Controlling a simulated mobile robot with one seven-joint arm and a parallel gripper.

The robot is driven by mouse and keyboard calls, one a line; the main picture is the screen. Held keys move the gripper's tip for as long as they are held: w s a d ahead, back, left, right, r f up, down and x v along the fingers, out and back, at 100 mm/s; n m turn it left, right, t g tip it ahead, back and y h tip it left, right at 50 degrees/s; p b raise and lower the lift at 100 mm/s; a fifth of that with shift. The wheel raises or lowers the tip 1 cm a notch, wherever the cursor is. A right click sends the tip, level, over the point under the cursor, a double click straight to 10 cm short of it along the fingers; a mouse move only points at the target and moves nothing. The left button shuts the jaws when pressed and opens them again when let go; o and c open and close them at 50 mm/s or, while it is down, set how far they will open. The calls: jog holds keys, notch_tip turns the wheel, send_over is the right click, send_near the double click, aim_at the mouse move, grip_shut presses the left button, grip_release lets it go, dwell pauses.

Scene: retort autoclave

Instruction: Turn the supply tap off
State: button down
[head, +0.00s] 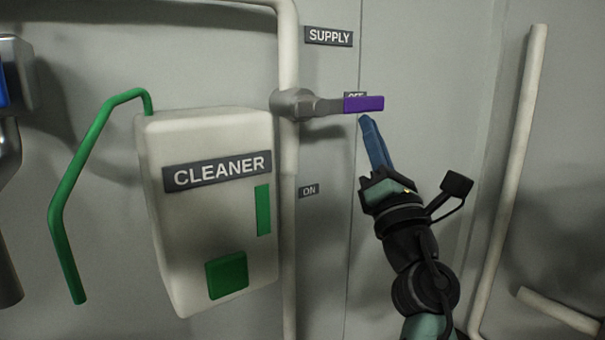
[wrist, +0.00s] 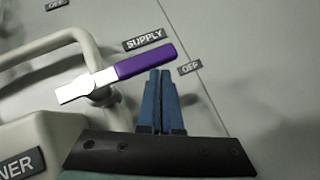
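The supply tap is a grey valve body (head: 292,104) on a vertical pale pipe, with a purple-gripped lever (head: 363,104). The lever points right, about level, and partly covers the OFF label (head: 354,96); the ON label (head: 309,191) is lower down. My gripper (head: 364,119) is just below the purple handle, with its blue fingers pointing up. In the wrist view the purple handle (wrist: 146,61) crosses just beyond the fingertips (wrist: 161,73). The fingers are close together with nothing seen between them. Whether they touch the handle I cannot tell.
A white CLEANER box (head: 212,215) with a green hose (head: 72,190) is left of the pipe. The SUPPLY sign (head: 328,36) is above the lever. Another pale pipe (head: 511,180) runs up the right side. The wall between lever and right pipe is bare.

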jog(key=shift+s+d+r, duration=0.1)
jog(key=shift+s+r, duration=0.05)
jog(key=shift+r, duration=0.15)
jog(key=v, duration=1.3)
jog(key=shift+f, duration=0.3)
